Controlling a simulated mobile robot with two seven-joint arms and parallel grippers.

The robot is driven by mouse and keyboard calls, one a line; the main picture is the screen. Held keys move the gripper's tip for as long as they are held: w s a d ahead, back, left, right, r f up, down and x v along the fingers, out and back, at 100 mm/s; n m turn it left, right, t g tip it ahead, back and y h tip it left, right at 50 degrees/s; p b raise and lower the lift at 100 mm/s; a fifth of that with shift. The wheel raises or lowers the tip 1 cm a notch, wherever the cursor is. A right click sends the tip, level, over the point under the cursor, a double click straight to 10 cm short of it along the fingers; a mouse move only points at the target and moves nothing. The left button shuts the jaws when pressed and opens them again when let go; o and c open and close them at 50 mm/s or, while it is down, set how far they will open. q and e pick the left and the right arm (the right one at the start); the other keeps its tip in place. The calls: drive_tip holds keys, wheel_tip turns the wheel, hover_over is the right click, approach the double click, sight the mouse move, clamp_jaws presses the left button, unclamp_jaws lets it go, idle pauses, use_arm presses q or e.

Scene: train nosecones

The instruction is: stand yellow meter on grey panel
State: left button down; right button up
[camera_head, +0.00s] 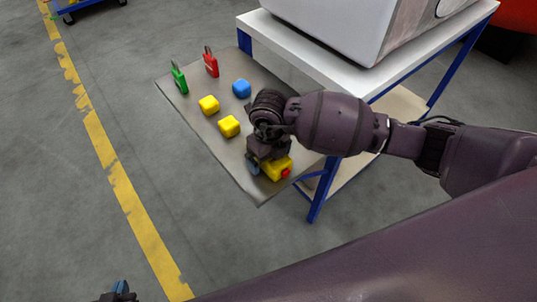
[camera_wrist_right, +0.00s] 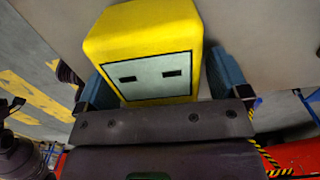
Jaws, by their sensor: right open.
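The yellow meter (camera_head: 278,170) is on the grey panel (camera_head: 205,135), near its lower corner, with a red part on its right end. It appears to lie on its side, though my right gripper partly covers it. In the right wrist view the meter (camera_wrist_right: 150,45) shows a pale display with two dark marks. My right gripper (camera_head: 264,170) is open over the meter, its blue fingers (camera_wrist_right: 158,80) on either side of it; contact is unclear. My left gripper (camera_head: 118,291) shows only as a tip at the bottom edge, away from the panel.
A white-topped table (camera_head: 300,43) bears a large pale box (camera_head: 345,25) behind.

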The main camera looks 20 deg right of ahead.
drive_tip(key=shift+r, duration=0.1)
drive_tip(key=c, duration=1.3)
